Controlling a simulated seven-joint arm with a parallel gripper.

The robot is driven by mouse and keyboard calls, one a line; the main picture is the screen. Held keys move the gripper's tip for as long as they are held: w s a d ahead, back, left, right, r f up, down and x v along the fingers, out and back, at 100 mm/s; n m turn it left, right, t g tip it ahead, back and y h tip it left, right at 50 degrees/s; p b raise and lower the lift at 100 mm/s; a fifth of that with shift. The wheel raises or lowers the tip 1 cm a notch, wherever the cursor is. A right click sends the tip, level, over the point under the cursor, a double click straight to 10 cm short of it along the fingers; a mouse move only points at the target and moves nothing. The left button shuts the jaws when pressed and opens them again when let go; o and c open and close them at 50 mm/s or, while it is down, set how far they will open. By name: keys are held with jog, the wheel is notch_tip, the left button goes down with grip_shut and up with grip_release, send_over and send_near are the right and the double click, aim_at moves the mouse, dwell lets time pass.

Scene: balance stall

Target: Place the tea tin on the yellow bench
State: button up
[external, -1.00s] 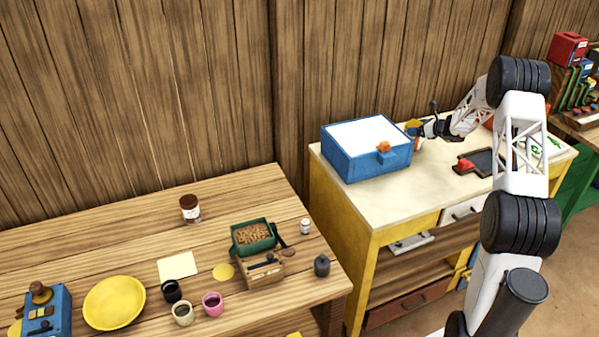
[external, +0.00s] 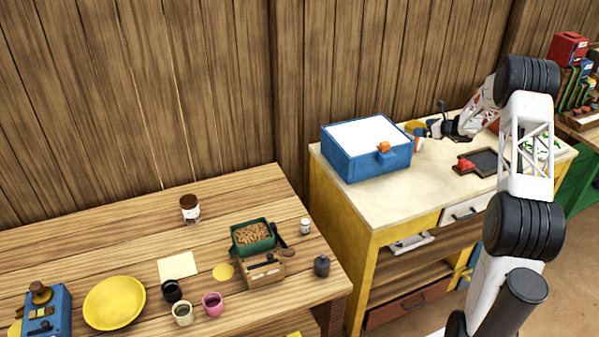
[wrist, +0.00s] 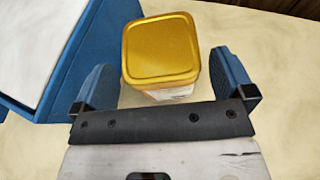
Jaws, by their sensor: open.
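The tea tin (wrist: 160,48) has a gold, rounded-square lid and a pale printed side. It stands on the cream top of the yellow bench (external: 400,205), just right of a blue box. In the external view the tin (external: 418,143) is small and partly hidden by my gripper. My gripper (external: 433,128) is open beside the tin, on its right. In the wrist view the tin lies ahead of and between the two blue fingers, with a gap on each side.
The blue box (external: 365,160) with a white top and orange knob stands close to the tin. A dark tray (external: 484,162) with a red item lies to the right. The bench's front top is clear. A wooden table (external: 130,240) with several items stands at left.

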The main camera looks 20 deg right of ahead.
jog(key=v, duration=0.8)
jog(key=shift+s+d, duration=0.2)
jog(key=shift+r, duration=0.15)
jog(key=s+a+r+n+g, duration=0.3)
jog(key=s+a+r+n, duration=0.15)
jog(key=a, duration=0.65)
jog(key=s+a+r+n+g+y, duration=0.15)
jog(key=s+a+r+n, duration=0.35)
jog(key=a, duration=0.7)
jog(key=s+a+r+n+g, duration=0.35)
jog(key=s+a+n, duration=0.35)
jog(key=a, duration=0.4)
jog(key=s+a+n+h, duration=0.2)
jog(key=s+a+n, duration=0.2)
jog(key=s, duration=0.5)
jog(key=s+a+n+g+h, duration=0.1)
jog(key=s+a+n, duration=0.3)
jog(key=s, duration=0.6)
jog(key=s+a+n+g+h, duration=0.1)
jog(key=s+a+n+h, duration=0.2)
jog(key=s+n, duration=0.4)
jog(key=s+a, duration=0.1)
jog(key=s, duration=0.2)
jog(key=shift+s+r+h, duration=0.2)
jog(key=shift+s+h, duration=0.05)
jog(key=shift+h, duration=0.1)
